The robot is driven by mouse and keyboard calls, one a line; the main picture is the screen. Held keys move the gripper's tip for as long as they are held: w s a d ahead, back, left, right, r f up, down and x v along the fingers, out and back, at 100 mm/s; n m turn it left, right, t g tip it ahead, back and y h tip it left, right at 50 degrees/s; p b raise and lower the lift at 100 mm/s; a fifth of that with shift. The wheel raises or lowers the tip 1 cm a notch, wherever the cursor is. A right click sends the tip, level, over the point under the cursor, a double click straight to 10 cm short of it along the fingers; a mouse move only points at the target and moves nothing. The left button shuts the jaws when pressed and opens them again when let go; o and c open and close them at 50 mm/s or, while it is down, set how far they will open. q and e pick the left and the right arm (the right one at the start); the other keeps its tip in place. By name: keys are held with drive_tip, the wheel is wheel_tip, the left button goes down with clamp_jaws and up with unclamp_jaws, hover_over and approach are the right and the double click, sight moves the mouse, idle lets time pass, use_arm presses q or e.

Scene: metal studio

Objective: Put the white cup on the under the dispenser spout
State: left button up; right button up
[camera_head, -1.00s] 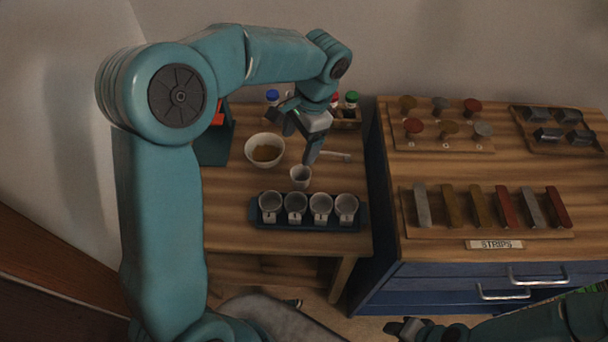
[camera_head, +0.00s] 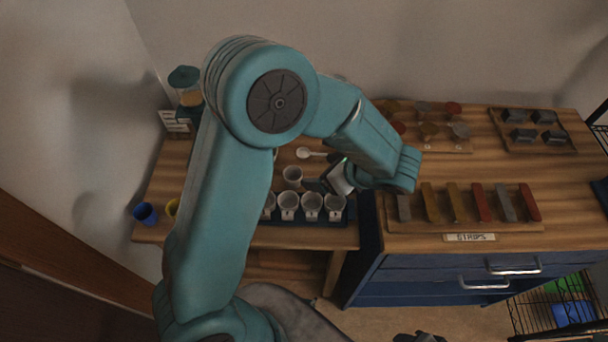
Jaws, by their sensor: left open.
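A white cup (camera_head: 292,176) stands upright on the wooden table, just behind a dark blue tray (camera_head: 349,211) of several similar white cups (camera_head: 311,206). My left gripper (camera_head: 316,185) is low at the cup's right side, its fingers pointing left toward it. It is open and holds nothing; whether a finger touches the cup I cannot tell. What looks like the dispenser (camera_head: 188,92), with a teal lid and amber contents, stands at the table's back left. My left arm hides its lower part, and I cannot see its spout. A dark tip of my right gripper (camera_head: 418,338) shows at the bottom edge.
A white spoon (camera_head: 311,153) lies behind the cup. A blue cup (camera_head: 145,213) and a partly hidden yellow cup (camera_head: 172,207) stand at the table's front left. A blue cabinet (camera_head: 440,272) with coloured strips (camera_head: 480,202) on top is at right.

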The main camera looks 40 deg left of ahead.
use_arm(q)
drive_tip(key=p+v, duration=0.1)
drive_tip(key=v, duration=0.2)
approach(288, 174)
drive_tip(key=shift+w+a+f+m+t, duration=0.1)
drive_tip(key=shift+a+f+m+t, duration=0.05)
drive_tip(key=shift+a+m+t, duration=0.2)
drive_tip(key=p+x, duration=0.1)
drive_tip(key=x, duration=0.3)
drive_tip(key=shift+s+f, duration=0.25)
drive_tip(key=shift+s, duration=0.05)
drive_tip(key=shift+a+f, duration=0.3)
drive_tip(key=shift+d, duration=0.1)
drive_tip(key=shift+c, duration=0.9)
drive_tip(key=c, duration=1)
